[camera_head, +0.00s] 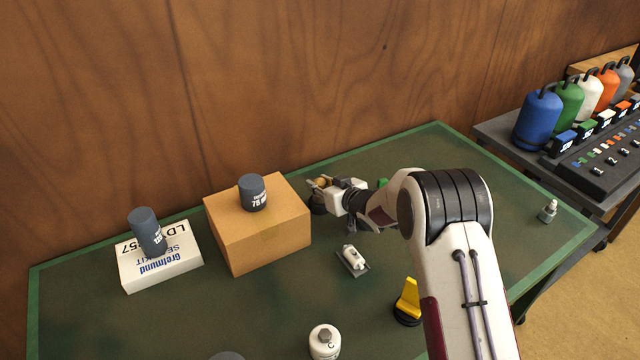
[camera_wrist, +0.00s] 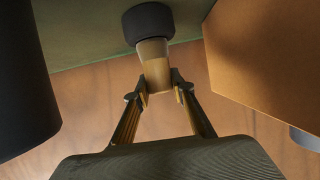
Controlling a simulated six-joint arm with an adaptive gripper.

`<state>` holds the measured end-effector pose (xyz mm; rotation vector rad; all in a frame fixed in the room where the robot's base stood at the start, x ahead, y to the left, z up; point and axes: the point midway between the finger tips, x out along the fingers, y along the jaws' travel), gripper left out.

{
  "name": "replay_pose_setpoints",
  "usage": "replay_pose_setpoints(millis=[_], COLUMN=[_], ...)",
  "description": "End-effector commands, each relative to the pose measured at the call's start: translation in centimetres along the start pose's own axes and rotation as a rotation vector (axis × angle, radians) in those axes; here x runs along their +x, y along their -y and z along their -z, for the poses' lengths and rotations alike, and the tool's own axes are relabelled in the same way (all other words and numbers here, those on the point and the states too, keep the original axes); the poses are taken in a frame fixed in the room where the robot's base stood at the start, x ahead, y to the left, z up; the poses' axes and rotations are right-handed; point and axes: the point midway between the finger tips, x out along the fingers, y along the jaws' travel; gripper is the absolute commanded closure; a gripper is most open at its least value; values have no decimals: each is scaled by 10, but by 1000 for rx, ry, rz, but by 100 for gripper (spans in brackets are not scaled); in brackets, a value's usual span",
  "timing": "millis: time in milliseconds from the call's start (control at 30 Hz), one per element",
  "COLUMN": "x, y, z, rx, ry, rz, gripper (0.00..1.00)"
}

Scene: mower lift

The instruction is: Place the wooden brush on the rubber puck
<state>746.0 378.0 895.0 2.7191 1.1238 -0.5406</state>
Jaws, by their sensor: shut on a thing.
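My gripper (camera_head: 322,186) is shut on the wooden brush, a small tan wooden piece (camera_wrist: 157,75) between its two fingertips in the wrist view. A paler section joins its far end to a black round piece (camera_wrist: 148,22), which I take to be the rubber puck. In the head view the dark round piece (camera_head: 317,206) shows just below the fingertips, right of the cardboard box. The brush end appears to meet the black piece; whether it rests on it or hovers I cannot tell. The gripper partly hides both in the head view.
The cardboard box (camera_head: 262,240) stands close left of my gripper, with a dark cylinder (camera_head: 252,192) on it. A white box (camera_head: 160,268) carries another leaning cylinder (camera_head: 147,232). A small white device (camera_head: 352,258) and a yellow wedge (camera_head: 409,298) on a black disc lie nearer the front.

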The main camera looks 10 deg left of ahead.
Motion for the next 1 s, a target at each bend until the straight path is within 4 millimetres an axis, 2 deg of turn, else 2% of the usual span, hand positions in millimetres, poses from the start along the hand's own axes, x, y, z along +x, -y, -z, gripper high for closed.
replay_pose_setpoints(millis=[167, 200, 233, 733, 1000], x=[1, 1, 1, 0, -14], y=[0, 0, 0, 0, -1], z=[-3, -3, -2, 1, 0], rx=[0, 0, 0, 0, 2], ry=[0, 0, 0, -1, 1], rz=[0, 0, 0, 0, 0], gripper=[98, 66, 60, 60, 60])
